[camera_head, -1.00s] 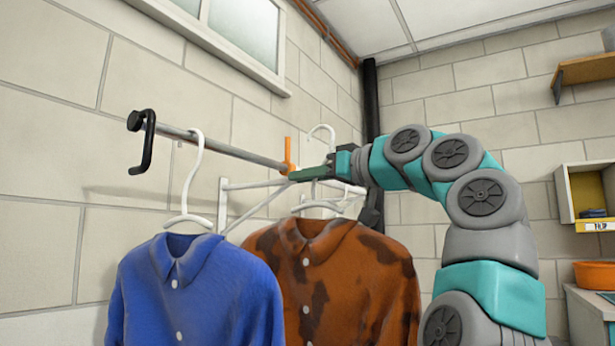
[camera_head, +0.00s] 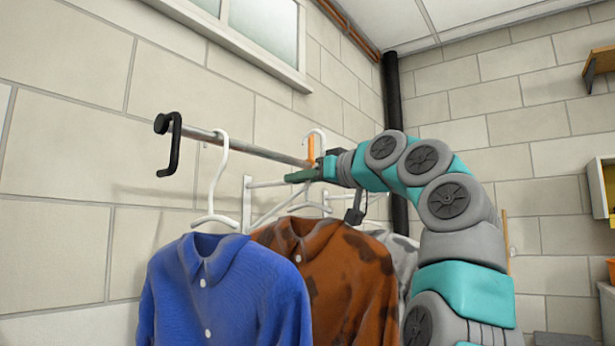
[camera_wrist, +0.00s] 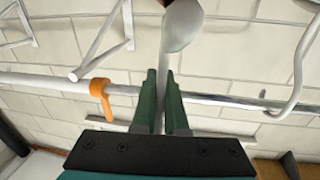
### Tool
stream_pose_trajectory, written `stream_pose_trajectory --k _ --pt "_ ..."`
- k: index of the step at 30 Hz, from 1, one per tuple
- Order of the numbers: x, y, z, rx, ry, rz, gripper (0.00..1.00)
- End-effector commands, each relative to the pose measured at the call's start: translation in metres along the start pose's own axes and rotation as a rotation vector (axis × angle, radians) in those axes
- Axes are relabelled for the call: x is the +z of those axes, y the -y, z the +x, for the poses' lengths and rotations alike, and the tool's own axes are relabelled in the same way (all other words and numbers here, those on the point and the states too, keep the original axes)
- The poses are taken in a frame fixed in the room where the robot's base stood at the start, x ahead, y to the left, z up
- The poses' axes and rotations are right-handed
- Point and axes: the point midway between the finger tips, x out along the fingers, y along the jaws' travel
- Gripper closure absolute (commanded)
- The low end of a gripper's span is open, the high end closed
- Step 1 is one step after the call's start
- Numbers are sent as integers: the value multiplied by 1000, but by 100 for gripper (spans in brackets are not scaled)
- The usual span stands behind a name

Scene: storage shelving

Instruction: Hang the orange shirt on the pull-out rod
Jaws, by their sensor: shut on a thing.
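The orange shirt (camera_head: 345,275), brown-orange with dark blotches, hangs on a white hanger (camera_wrist: 180,25). My gripper (camera_head: 290,177) is shut on this hanger, and its stem lies between the green fingers in the wrist view (camera_wrist: 163,75). The pull-out rod (camera_head: 250,152) juts from the wall side toward the front left and ends in a black hooked handle (camera_head: 172,145). In the wrist view the rod (camera_wrist: 215,98) passes behind my fingers. A white hook shows above the rod in the head view (camera_head: 318,137). I cannot tell whether the hook rests on the rod.
A blue shirt (camera_head: 225,290) hangs on the rod's front part, close left of the orange shirt. An orange clip (camera_wrist: 102,95) sits on the rod beside my fingers. White wall brackets (camera_head: 250,205) and a grey shirt (camera_head: 395,248) are behind. A dark pipe (camera_head: 393,95) stands in the corner.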

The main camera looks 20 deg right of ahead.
Motion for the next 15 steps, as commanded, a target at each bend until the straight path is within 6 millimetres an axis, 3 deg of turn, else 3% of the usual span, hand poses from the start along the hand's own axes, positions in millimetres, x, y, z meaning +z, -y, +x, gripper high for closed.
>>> stream_pose_trajectory --k 15 --pt "1 6 38 0 2 2 100"
